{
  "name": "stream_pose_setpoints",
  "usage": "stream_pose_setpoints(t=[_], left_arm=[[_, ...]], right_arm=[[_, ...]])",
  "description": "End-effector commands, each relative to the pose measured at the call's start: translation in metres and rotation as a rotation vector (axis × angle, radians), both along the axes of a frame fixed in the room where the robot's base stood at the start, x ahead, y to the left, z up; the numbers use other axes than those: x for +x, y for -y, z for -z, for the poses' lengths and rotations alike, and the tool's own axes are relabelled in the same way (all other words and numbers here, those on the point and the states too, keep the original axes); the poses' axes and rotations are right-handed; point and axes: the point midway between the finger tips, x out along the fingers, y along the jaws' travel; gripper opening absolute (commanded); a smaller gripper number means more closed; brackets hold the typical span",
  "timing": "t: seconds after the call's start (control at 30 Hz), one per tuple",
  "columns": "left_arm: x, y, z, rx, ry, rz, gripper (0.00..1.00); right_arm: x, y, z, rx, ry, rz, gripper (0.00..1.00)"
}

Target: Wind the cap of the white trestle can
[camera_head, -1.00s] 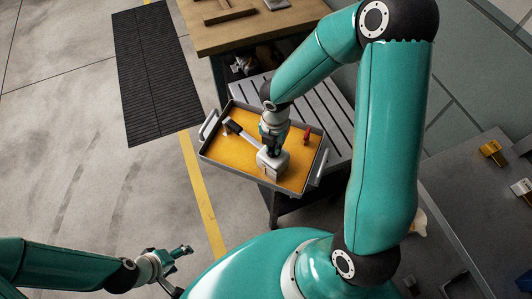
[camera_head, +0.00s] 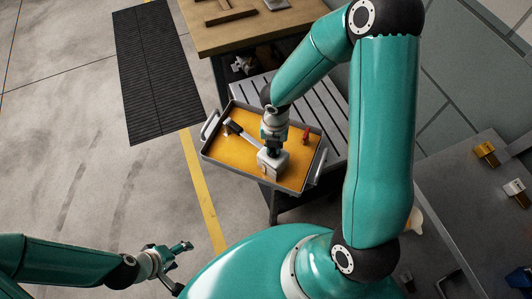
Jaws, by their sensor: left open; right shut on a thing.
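The white trestle can (camera_head: 271,167) stands upright in the yellow-floored tray (camera_head: 235,154), near its front right part. My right gripper (camera_head: 273,148) points down over the top of the can and is shut on the cap there. The cap itself is hidden by the fingers. My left gripper (camera_head: 178,255) is open and empty, low over the floor at the lower left, well apart from the tray.
A red item (camera_head: 306,136) and a dark-handled tool (camera_head: 238,131) lie in the tray. The tray sits on a grey slatted bench (camera_head: 322,118). A wooden table (camera_head: 240,35) stands behind. A dark surface with yellow (camera_head: 485,151) and white (camera_head: 514,188) items is at right.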

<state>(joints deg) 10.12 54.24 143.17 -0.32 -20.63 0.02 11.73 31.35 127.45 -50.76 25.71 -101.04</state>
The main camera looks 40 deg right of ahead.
Motion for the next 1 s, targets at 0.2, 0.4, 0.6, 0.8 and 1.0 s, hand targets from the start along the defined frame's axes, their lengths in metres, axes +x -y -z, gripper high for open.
stream_pose_setpoints(t=[0.2,0.4,0.6,0.8,1.0], left_arm=[[0.000,0.000,-0.015,0.000,0.000,0.000,0.65],[0.000,0.000,-0.019,0.000,0.000,0.000,0.65],[0.000,0.000,-0.018,0.000,0.000,0.000,0.65],[0.000,0.000,-0.022,0.000,0.000,0.000,0.65],[0.000,0.000,-0.034,0.000,0.000,0.000,0.65]], right_arm=[[0.000,0.000,-0.003,0.001,-0.002,-0.136,0.00],[0.000,0.000,-0.001,0.001,-0.001,-0.213,0.00],[0.000,0.000,0.000,0.001,0.001,-0.215,0.00],[0.000,0.000,-0.001,0.001,-0.001,-0.239,0.00],[0.000,0.000,-0.003,0.001,-0.002,-0.365,0.00]])
